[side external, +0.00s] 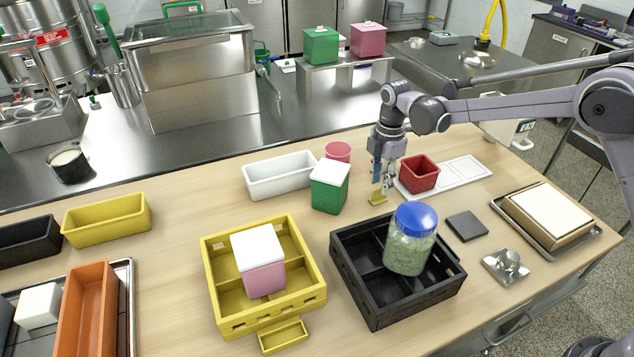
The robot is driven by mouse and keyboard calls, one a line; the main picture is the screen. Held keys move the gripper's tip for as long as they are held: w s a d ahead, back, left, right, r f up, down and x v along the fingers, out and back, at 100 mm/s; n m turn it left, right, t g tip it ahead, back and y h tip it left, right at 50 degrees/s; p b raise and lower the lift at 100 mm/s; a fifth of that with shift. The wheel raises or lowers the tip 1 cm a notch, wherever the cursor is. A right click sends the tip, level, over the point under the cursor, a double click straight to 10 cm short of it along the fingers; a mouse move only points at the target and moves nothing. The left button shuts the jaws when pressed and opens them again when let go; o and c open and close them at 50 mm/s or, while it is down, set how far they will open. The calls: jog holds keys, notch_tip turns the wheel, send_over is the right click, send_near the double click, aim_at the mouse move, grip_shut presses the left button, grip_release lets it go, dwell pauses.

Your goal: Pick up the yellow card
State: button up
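A small yellow piece, which looks like the yellow card (377,198), is at the wooden table surface right of the green box with the white lid. It is small, and part of it is hidden by my gripper. My gripper (384,188) points down right at it, with its fingers beside or touching it. I cannot tell whether the fingers are closed on the card.
A red bin (420,173) on a white tray (472,170) stands close right of my gripper. The green box (328,195) is close left. A black crate (372,297) holding a blue-lidded jar (411,240) is in front. A dark flat square (466,226) lies right.

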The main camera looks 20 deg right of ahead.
aim_at(380, 188)
jog(key=shift+f, duration=1.65)
grip_shut()
jog(key=shift+r, duration=0.1)
